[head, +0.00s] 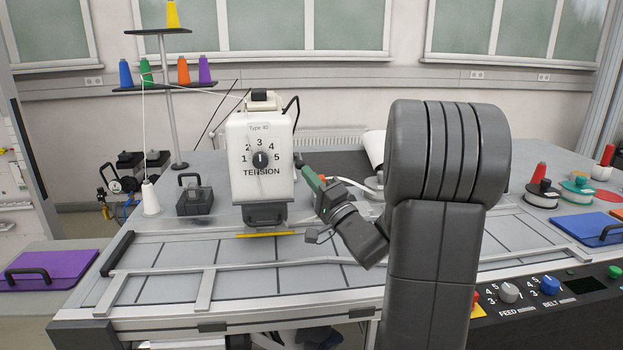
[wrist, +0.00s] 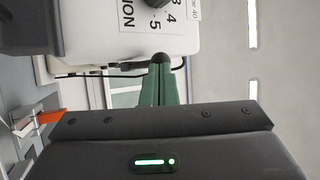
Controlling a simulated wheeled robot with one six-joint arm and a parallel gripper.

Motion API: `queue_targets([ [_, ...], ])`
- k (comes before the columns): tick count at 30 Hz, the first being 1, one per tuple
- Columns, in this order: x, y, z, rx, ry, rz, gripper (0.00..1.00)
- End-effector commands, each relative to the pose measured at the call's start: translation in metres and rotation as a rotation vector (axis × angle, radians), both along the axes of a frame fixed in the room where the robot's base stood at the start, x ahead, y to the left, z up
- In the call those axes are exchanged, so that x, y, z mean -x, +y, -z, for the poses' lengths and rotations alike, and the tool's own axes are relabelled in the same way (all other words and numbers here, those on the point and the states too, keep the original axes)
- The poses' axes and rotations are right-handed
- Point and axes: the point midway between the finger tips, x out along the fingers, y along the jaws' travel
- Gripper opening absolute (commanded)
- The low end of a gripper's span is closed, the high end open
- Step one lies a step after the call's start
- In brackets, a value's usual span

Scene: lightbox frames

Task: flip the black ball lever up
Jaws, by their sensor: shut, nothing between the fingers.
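The white machine head (head: 262,190) with a TENSION dial (head: 261,160) stands at the middle of the bench. The black ball lever (head: 299,160) sticks out at its right side, small and partly hidden by my gripper. In the wrist view its round black ball (wrist: 161,58) shows right at the tips of my green fingers, beside the white housing (wrist: 115,30). My gripper (head: 304,170) is shut and empty, pointing up-left at the ball. I cannot tell whether the fingertips touch it. The lever's arm is mostly hidden, so its tilt is unclear.
A black cable (head: 297,108) loops at the upper right of the head. A thread stand (head: 172,100) with coloured cones is behind left. Thread spools (head: 541,190) and a blue folder (head: 590,228) lie right. A knob panel (head: 545,292) is at front right.

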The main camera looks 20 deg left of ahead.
Motion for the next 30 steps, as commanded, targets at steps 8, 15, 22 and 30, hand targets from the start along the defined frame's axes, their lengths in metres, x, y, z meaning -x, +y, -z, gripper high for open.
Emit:
queue_targets([
  [8, 0.0, 0.001, -0.031, 0.086, 0.133, -0.001, 0.0],
  [15, -0.003, 0.003, -0.049, 0.168, 0.27, -0.002, 0.0],
  [22, -0.006, 0.004, -0.053, 0.209, 0.341, 0.0, 0.0],
  [30, -0.007, 0.004, -0.051, 0.214, 0.35, 0.001, 0.0],
])
